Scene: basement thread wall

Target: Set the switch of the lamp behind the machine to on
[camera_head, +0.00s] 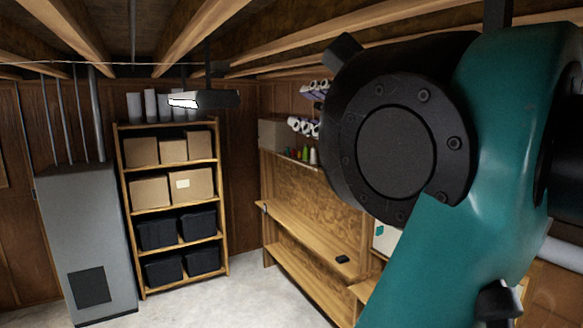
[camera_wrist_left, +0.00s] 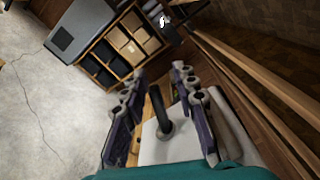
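In the left wrist view my left gripper (camera_wrist_left: 158,74) is open, its two dark fingers apart with nothing held between them. Beyond and below the fingertips is a white machine-like body (camera_wrist_left: 170,150), with a dark curved stalk (camera_wrist_left: 164,118) rising in front of it; I cannot tell whether the stalk is the lamp. In the head view a white machine with a green patch (camera_head: 383,236) shows only at its edge, mostly hidden by my teal arm. The lamp's switch cannot be made out in either view. My right gripper is not in view.
A wooden bench (camera_head: 310,228) runs along the wall, with a small black object (camera_head: 342,259) on it. A shelf of boxes (camera_head: 150,205) and a grey cabinet (camera_head: 85,235) stand at left. A light (camera_head: 215,99) hangs from the ceiling. The concrete floor (camera_head: 225,300) is clear.

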